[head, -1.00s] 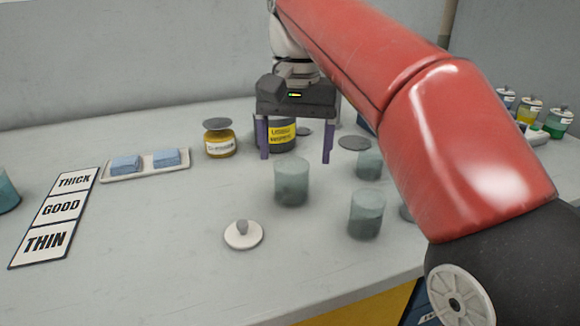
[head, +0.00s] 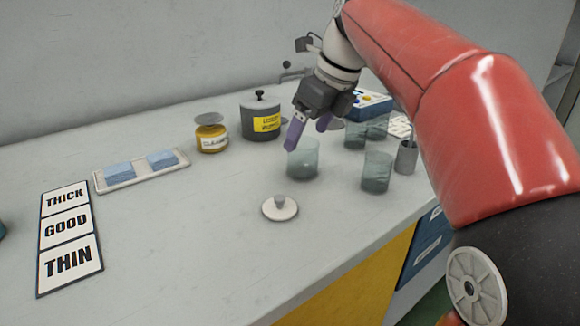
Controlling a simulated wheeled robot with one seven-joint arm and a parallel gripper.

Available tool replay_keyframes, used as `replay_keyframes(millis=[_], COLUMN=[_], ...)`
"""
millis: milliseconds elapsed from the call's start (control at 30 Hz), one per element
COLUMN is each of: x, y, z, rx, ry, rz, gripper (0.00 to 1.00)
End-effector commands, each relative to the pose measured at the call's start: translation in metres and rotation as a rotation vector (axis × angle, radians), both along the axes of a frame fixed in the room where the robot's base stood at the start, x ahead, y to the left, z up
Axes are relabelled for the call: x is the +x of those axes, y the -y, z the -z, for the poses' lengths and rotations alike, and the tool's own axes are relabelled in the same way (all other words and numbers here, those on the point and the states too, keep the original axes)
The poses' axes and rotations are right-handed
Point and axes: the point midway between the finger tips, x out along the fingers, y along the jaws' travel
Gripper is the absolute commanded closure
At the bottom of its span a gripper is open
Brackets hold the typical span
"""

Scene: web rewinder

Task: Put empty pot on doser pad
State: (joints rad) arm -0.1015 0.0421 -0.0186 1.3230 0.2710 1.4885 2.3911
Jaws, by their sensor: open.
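Several translucent greenish pots stand on the grey bench. One pot (head: 302,162) is upright just below my gripper. A second pot (head: 377,172) stands to its right, and a third pot (head: 355,134) is behind, close to another. The front pots look empty or tinted; I cannot tell which is the task's empty pot. My gripper (head: 305,139) is open, tilted, its purple fingers pointing down near the first pot's rim. The left finger overlaps the rim's left side; I cannot tell whether it touches. I cannot pick out the doser pad with certainty.
A white knobbed lid (head: 280,208) lies in front. A grey lidded pot (head: 261,122), a cleaner jar (head: 212,137), a sponge tray (head: 140,184) and a thickness card (head: 68,238) are to the left. A blue device (head: 371,104) and a grey cup (head: 406,157) are to the right.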

Motion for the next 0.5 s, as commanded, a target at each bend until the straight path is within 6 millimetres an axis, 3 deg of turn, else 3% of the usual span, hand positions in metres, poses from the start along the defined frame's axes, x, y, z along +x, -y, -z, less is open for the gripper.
replay_keyframes(millis=[500], x=[0.016], y=[-0.015], z=[0.064], rx=[-0.001], ry=[-0.004], rz=[0.0], gripper=[0.21])
